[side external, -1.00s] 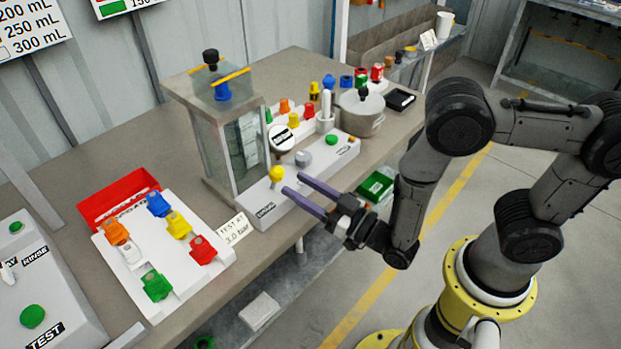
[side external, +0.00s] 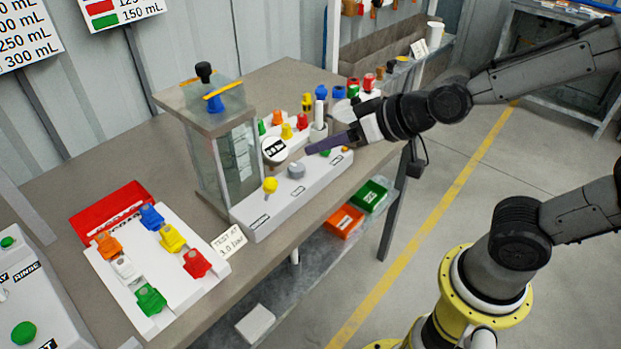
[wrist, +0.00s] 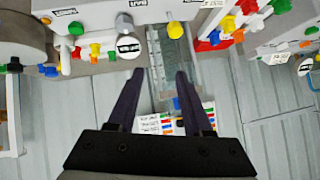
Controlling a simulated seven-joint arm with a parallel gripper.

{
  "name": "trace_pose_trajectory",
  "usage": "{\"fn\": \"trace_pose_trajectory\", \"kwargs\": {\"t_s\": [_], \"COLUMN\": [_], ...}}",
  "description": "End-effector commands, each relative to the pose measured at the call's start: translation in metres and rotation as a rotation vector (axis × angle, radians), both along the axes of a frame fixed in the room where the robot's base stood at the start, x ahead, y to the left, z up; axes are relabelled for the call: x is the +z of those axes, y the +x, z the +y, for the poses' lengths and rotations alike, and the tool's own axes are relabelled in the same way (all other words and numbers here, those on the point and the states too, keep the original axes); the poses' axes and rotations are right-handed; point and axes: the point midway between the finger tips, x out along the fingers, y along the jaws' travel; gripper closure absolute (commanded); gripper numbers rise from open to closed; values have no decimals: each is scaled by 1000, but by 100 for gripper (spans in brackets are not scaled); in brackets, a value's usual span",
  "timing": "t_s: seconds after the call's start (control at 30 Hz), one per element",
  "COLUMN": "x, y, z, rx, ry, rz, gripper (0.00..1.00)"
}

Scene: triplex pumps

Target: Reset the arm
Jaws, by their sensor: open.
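My gripper (side external: 330,145) is raised over the right part of the bench, above the white pump block (side external: 290,195). Its two dark purple fingers are apart and empty in the wrist view (wrist: 161,75). In the side view they overlap into one bar pointing left towards the round gauge (side external: 275,150). Whether they touch anything cannot be told there, but the wrist view shows no object between the fingertips other than background. The yellow knob (side external: 270,184) and grey knob (side external: 296,171) stand on the block. My arm hides part of the pot and the bench behind it.
A glass chamber (side external: 228,160) with a black-topped lid stands left of the block. A white tray of coloured valves (side external: 180,290) and a red bin (side external: 112,208) lie at left. Several coloured fittings stand behind the block. Green (side external: 369,195) and orange (side external: 344,222) bins sit below the bench.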

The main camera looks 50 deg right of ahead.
Motion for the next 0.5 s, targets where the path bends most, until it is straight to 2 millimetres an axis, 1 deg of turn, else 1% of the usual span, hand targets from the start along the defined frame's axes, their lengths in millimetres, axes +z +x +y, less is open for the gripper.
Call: {"fn": "trace_pose_trajectory", "kwargs": {"t_s": [0.03, 0.1, 0.17, 0.2, 0.3, 0.4, 0.5], "x": [9, 14, 17, 19, 21, 21, 21], "y": [-14, -37, -59, -74, -108, -136, -155], "z": [-9, -20, -30, -36, -51, -62, -68], "rx": [6, 19, 26, 29, 29, 25, 20], "ry": [-24, -61, -96, -118, -168, -207, -228], "rz": [30, 90, 144, 180, 262, 327, 371], "gripper": [49, 49, 49, 49, 49, 49, 49]}}
